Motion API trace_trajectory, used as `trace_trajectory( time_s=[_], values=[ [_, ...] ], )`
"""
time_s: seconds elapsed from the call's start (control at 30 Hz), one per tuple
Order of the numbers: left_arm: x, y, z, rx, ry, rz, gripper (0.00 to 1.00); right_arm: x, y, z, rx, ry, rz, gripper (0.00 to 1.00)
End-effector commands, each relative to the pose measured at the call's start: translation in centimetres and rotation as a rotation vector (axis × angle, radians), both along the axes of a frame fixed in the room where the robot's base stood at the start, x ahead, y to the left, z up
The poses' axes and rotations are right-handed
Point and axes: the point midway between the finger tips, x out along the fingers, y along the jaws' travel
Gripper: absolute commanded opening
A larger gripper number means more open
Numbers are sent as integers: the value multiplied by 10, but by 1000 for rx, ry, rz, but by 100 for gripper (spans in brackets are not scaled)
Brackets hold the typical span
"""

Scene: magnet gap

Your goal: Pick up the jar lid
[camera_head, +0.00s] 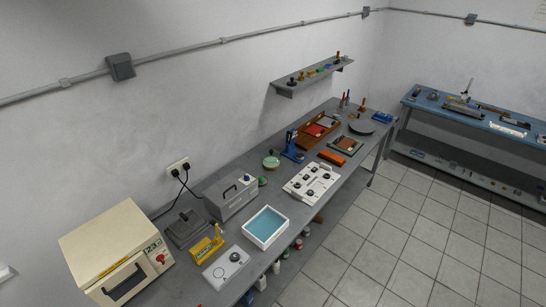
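No jar lid can be made out for certain at this size. A round pale green piece with a dark top (271,161) sits on the long grey workbench (340,200), beside a blue upright tool (291,146). A smaller green piece (263,181) lies just in front of it, by the grey box with a handle (232,196). I cannot tell whether either one is a lid. A dark round disc (361,127) lies farther along the bench. Neither of my grippers shows in the view.
A cream oven (117,250) stands at the bench's near end. A white tray with a blue inside (265,227) and a white panel with knobs (311,183) lie along the front edge. A wall shelf (313,77) and a blue bench (480,117) are farther back. The tiled floor is clear.

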Motion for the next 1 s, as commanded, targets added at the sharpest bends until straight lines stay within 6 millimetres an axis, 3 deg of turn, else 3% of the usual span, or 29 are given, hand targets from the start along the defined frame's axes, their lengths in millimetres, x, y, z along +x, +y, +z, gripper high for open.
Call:
trace_trajectory(
  time_s=[0.4, 0.77, 1.0],
  values=[
    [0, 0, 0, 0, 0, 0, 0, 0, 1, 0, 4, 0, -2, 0],
    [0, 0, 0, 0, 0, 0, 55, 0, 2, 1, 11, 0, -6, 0],
    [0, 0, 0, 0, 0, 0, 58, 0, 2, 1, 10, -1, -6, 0]
  ],
)
